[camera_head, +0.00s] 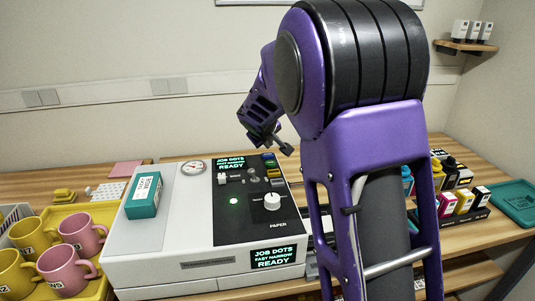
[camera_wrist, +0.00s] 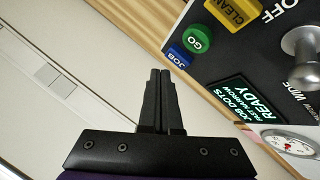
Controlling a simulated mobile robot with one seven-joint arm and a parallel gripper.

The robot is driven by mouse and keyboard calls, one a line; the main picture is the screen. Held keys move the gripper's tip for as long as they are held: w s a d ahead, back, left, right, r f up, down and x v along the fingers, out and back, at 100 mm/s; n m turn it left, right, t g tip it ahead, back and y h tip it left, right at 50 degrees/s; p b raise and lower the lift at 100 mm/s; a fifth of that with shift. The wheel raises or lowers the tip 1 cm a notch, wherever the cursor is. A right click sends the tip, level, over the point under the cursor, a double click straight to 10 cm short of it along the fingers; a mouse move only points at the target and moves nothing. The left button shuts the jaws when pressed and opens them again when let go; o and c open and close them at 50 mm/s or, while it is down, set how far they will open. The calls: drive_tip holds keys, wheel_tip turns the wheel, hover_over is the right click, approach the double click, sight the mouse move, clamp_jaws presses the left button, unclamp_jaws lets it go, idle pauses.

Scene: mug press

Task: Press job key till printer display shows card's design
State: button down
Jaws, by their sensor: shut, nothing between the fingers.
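The printer (camera_head: 160,240) stands on the table. Its front display (camera_head: 276,258) and its upper display (camera_head: 231,162) read JOB DOTS, FAST NARROW, READY; the wrist view also shows JOB DOTS on a display (camera_wrist: 252,100). The blue job key (camera_wrist: 179,57) sits at the panel's edge beside the green GO key (camera_wrist: 197,41). My gripper (camera_head: 287,149) is shut and empty above the back of the panel. In the wrist view its fingertips (camera_wrist: 160,75) appear just left of the job key; I cannot tell whether they touch it. I cannot make out a card with a design.
The yellow CLEAN key (camera_wrist: 232,10) and a metal knob (camera_wrist: 303,50) are close by on the panel. A teal box (camera_head: 144,195) lies on the printer's left. A yellow tray with several mugs (camera_head: 82,233) stands at left; ink bottles (camera_head: 463,200) stand at right.

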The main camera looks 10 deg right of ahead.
drive_tip(key=shift+r+p, duration=1.45)
drive_tip(key=shift+r, duration=0.8)
